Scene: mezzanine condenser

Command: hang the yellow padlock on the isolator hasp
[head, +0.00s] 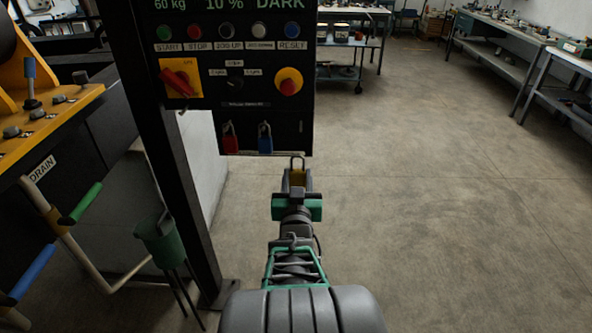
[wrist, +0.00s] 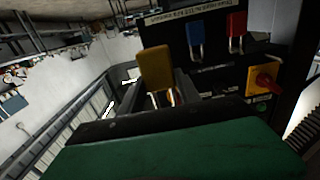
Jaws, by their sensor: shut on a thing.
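My gripper (head: 298,186) is shut on the yellow padlock (head: 298,177), whose shackle points up in the head view. The padlock also shows in the wrist view (wrist: 155,68), between the fingers. It is held in the air, apart from the panel, below and right of the panel's lower edge in the head view. The isolator (head: 178,79), a red handle on a yellow plate, is at the panel's left; it also shows in the wrist view (wrist: 264,80). A small pale piece below the plate may be the hasp; I cannot tell.
A red padlock (head: 230,138) and a blue padlock (head: 265,138) hang at the bottom of the black control panel (head: 285,115). A red-and-yellow stop button (head: 288,82) sits right of the isolator. A black post (head: 165,150) stands left. Open floor (head: 430,200) lies right.

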